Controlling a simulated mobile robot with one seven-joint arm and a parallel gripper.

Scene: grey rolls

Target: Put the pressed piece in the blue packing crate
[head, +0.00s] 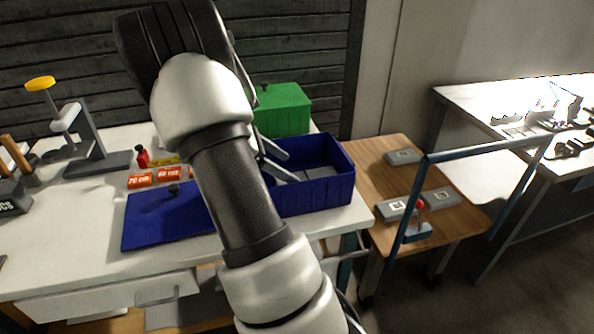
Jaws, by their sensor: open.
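The blue packing crate (318,192) stands open on the white bench, right of my arm. My gripper (293,168) is at the crate's left side, partly hidden behind my arm. Its two fingers are spread apart over or inside the crate opening, with nothing visible between them. A pale grey patch shows inside the crate near the fingertips; I cannot tell whether it is the pressed piece or the crate floor. A blue lid-like panel (150,228) with a dark knob lies flat left of the crate. A hand press (92,150) with a yellow knob stands at the left.
A green box (284,110) stands behind the crate. Orange labelled blocks (141,181) and a small red bottle (142,158) lie near the press. A wooden table (377,178) with grey pieces and a blue rail (490,148) is to the right.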

